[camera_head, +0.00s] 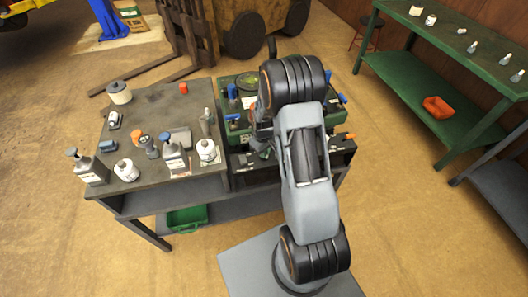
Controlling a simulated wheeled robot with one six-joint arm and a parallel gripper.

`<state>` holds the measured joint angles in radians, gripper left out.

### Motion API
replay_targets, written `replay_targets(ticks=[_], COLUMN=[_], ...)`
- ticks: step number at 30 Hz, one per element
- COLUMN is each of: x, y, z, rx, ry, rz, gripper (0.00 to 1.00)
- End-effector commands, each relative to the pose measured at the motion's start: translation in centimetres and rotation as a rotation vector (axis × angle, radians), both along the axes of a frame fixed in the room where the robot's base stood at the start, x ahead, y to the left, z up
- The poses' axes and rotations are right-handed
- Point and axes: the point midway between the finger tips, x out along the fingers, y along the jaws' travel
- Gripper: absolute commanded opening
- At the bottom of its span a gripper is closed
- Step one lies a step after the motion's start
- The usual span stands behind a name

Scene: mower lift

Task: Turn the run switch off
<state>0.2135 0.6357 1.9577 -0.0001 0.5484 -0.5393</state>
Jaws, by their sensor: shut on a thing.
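A green unit (238,137) with blue-handled levers stands on the right part of the dark workbench, partly hidden behind my arm. One blue lever (232,91) stands upright at its back left, and another blue handle (233,118) is at its front left. My gripper (263,152) points down at the front middle of the green unit. It is shut on a small part there, mostly hidden by the gripper and arm. I cannot make out the run switch or its position.
The left bench top (150,105) holds pump bottles, white jars, a tape roll (119,92) and small parts. A green tray (187,217) is on the shelf below. The floor between is clear.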

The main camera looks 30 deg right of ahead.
Motion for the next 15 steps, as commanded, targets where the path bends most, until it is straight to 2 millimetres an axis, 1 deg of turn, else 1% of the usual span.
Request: replay_targets(ticks=[14, 15], x=[0.03, 0.03], y=[0.02, 0.02], z=[0.05, 0.05], rx=[-0.001, -0.001], ry=[-0.001, -0.001], rz=[0.016, 0.016], gripper=[0.0, 0.15])
